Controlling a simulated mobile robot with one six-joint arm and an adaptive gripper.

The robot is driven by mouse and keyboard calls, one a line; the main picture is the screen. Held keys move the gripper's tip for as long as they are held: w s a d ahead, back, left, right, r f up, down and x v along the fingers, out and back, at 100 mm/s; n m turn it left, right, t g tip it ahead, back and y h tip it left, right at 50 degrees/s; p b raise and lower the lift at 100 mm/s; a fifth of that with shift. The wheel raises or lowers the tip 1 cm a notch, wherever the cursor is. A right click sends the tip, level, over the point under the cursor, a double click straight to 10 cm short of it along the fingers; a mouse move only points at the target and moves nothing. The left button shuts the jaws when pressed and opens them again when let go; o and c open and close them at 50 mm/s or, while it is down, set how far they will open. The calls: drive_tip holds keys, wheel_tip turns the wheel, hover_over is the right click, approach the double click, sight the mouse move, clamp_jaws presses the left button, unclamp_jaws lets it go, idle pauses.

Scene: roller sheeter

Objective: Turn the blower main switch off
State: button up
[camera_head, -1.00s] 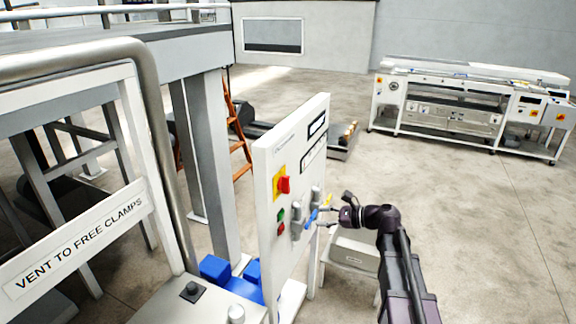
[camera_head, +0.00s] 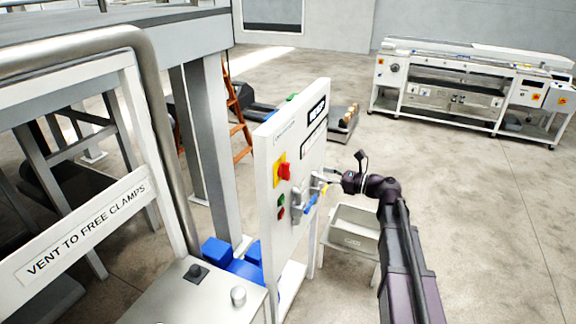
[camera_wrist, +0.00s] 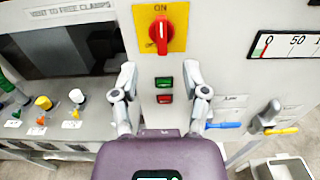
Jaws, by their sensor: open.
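The red rotary switch (camera_head: 284,171) sits on a yellow plate on the white upright panel (camera_head: 310,150). In the wrist view the red switch (camera_wrist: 160,28) is at top centre. Its knob stands upright, with "ON" above and a partly hidden "OFF" at lower left. My gripper (camera_wrist: 160,78) is open and empty, its two fingers spread below the yellow plate. A green button (camera_wrist: 164,82) and a red button (camera_wrist: 165,98) show between the fingers. In the head view my gripper (camera_head: 333,177) is at the panel's right; the exact gap is unclear.
Levers with a blue handle (camera_wrist: 222,125) and a yellow handle (camera_wrist: 281,130) are right of the buttons. A gauge (camera_wrist: 288,45) is at upper right. Coloured knobs (camera_wrist: 43,103) are at left. A white bin (camera_head: 352,232) stands beside the panel. Open floor lies to the right.

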sight(289, 165)
drive_tip(key=x, duration=1.3)
drive_tip(key=shift+a, duration=0.1)
